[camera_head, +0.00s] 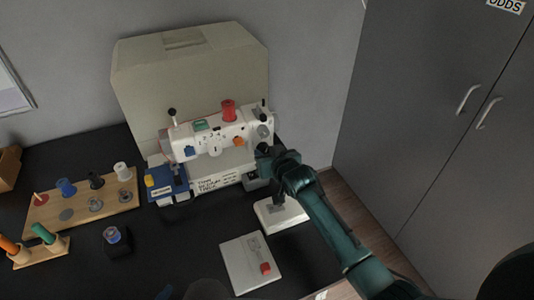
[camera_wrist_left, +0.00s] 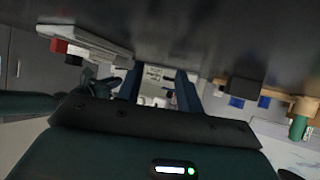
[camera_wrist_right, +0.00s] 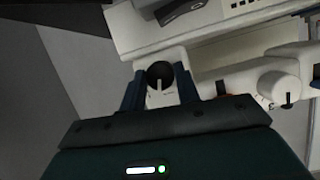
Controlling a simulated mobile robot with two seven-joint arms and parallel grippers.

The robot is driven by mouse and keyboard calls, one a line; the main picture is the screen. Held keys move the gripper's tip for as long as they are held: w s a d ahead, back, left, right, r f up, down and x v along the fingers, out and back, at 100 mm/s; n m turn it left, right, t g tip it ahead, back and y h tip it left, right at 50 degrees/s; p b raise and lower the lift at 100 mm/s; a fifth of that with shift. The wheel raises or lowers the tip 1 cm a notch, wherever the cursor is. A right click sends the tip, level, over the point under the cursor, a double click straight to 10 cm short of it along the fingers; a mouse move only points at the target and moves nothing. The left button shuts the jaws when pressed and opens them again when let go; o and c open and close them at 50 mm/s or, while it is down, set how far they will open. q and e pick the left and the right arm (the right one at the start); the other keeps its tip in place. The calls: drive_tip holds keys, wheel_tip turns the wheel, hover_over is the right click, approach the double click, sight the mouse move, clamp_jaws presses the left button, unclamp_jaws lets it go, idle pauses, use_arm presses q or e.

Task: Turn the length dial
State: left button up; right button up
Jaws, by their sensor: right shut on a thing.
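The white sewing machine (camera_head: 200,142) stands against its beige cover at the back of the dark table. My right gripper (camera_head: 264,154) is at the machine's right end. In the right wrist view, my right gripper (camera_wrist_right: 161,92) is shut on a dark round dial (camera_wrist_right: 160,72) with a white pointer line, one finger on each side of it. No lettering on this dial is readable, so I cannot tell its name. In the head view the gripper hides it. My left gripper (camera_wrist_left: 157,88) is open and empty in the left wrist view, low over the table.
A white foot-like block (camera_head: 281,214) and a flat white box with a red knob (camera_head: 240,264) lie in front of the machine. Wooden spool rack (camera_head: 125,201) and marker stand (camera_head: 22,258) are at left. Grey cabinets (camera_head: 440,110) stand at right.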

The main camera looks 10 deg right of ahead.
drive_tip(key=shift+a+n+h+p, duration=0.1)
drive_tip(key=shift+n+h+p, duration=0.3)
drive_tip(key=shift+p, duration=0.15)
drive_tip(key=shift+n+h, duration=0.3)
drive_tip(key=shift+n, duration=0.4)
drive_tip(key=o, duration=1)
drive_tip(key=shift+c, duration=0.2)
drive_tip(key=p+v, duration=0.1)
drive_tip(key=v, duration=1.2)
drive_tip(key=shift+s, duration=0.2)
